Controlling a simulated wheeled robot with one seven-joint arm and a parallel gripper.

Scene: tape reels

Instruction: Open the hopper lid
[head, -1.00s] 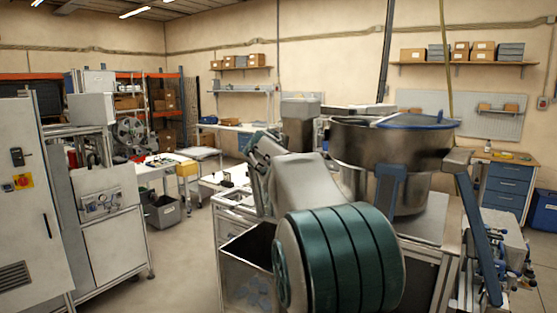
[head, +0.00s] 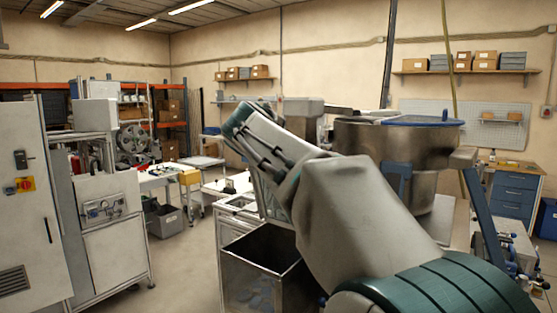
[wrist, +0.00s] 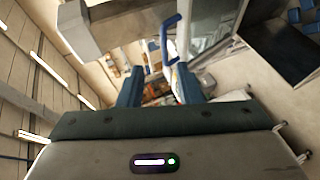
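A grey steel box-shaped hopper (head: 308,107) stands behind my raised arm in the head view, its lower part hidden. Its lid cannot be told apart from its top there. In the wrist view a grey box-like body (wrist: 125,27) is at the top, with a blue bar handle (wrist: 164,42) beside it. My gripper (wrist: 158,84) has its two blue fingers apart, with a clear gap between them. The handle is beyond the fingertips, nearer the right finger; no contact is visible. In the head view the gripper cannot be made out.
A round steel bowl (head: 360,145) with a blue-rimmed cover (head: 420,121) stands right of my arm. An open steel bin (head: 250,268) is below the arm. A grey cabinet (head: 25,200) stands left; floor is free between.

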